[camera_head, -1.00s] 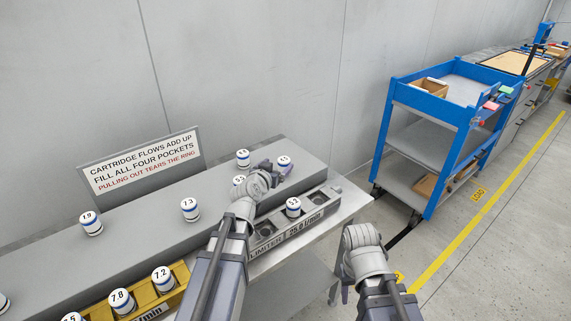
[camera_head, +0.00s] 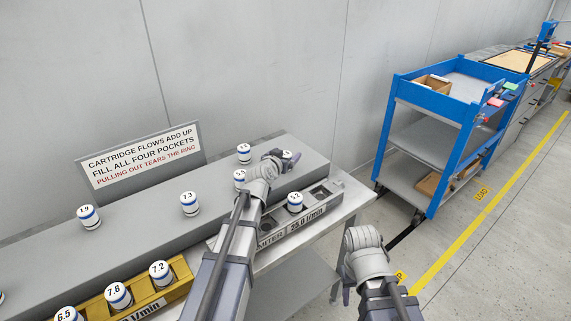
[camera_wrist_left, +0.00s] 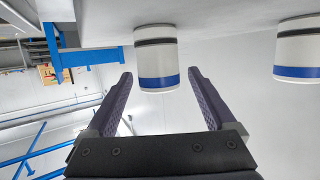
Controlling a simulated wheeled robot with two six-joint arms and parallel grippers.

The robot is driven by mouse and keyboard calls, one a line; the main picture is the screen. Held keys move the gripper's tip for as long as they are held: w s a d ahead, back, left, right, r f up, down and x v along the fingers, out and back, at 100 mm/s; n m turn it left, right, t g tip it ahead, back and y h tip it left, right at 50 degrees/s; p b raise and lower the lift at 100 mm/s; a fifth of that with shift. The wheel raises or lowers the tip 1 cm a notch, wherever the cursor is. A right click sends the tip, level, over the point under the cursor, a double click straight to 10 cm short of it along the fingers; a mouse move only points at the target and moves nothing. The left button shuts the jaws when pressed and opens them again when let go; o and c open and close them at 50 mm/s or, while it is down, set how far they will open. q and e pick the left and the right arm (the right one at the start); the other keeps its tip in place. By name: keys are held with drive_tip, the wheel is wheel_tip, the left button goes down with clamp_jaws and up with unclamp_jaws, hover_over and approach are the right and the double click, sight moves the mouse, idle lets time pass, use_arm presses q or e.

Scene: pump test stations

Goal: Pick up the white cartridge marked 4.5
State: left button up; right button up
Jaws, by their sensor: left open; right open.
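Several white cartridges with dark and blue bands stand on a grey bench; I cannot read 4.5 on any. One cartridge (camera_head: 288,155) at the bench's right end is partly covered by my left gripper (camera_head: 278,160), its number unclear. In the left wrist view a cartridge (camera_wrist_left: 157,62) stands between the spread fingers of my left gripper (camera_wrist_left: 160,78), which do not grip it. A second cartridge (camera_wrist_left: 298,50) is further right there. Two more, with small labels, stand nearby (camera_head: 244,153) and (camera_head: 240,178). My right gripper (camera_head: 362,243) is low, right of the table, its fingers hard to make out.
A limiter block (camera_head: 300,223) holds a cartridge marked 5.2 (camera_head: 295,202) beside open pockets. Cartridges marked 7.3 (camera_head: 189,204) and 1.9 (camera_head: 89,217) stand further left. A yellow rack (camera_head: 183,276) holds several cartridges. A blue cart (camera_head: 432,99) stands right.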

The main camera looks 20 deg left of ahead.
use_arm(q)
clamp_jaws()
idle(0.6)
